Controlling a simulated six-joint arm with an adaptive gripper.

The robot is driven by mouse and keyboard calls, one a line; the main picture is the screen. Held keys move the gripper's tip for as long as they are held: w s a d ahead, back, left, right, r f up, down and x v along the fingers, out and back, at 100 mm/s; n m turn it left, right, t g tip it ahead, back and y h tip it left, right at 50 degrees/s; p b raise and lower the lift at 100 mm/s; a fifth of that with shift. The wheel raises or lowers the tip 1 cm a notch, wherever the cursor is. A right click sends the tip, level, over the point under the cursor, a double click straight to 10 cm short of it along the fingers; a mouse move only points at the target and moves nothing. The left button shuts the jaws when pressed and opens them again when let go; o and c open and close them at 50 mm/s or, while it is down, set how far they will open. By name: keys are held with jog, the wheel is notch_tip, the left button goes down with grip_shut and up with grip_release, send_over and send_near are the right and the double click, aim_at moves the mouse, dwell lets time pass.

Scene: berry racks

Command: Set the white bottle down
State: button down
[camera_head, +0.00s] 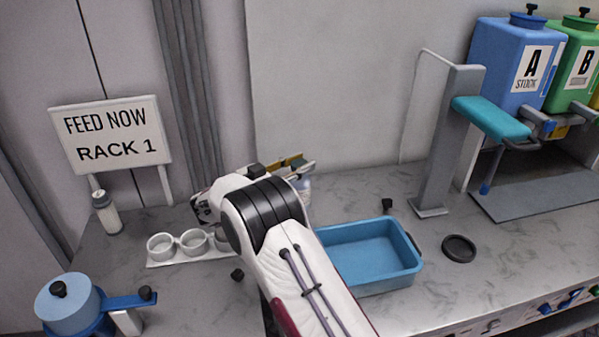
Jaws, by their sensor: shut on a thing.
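The white bottle (305,188) shows only in part, behind my arm, near the back wall and above the left end of the blue tray. My gripper (297,167) is shut on it near its top. My wrist and forearm hide much of the gripper and the bottle. I cannot tell whether the bottle's base touches the counter. A second pale bottle with a grey cap (106,212) stands upright on the counter at the left, below the sign.
A white rack of round cups (162,247) stands left of my arm, partly hidden by it. A blue tray (408,270) is right of it. A grey post (445,140), black ring (459,248) and blue lidded pot (70,305) stand around. The FEED NOW RACK 1 sign (112,137) is at left.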

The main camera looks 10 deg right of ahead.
jog(key=shift+f, duration=1.4)
jog(key=c, duration=1.6)
grip_release()
jog(key=shift+o, duration=0.2)
jog(key=v, duration=1.2)
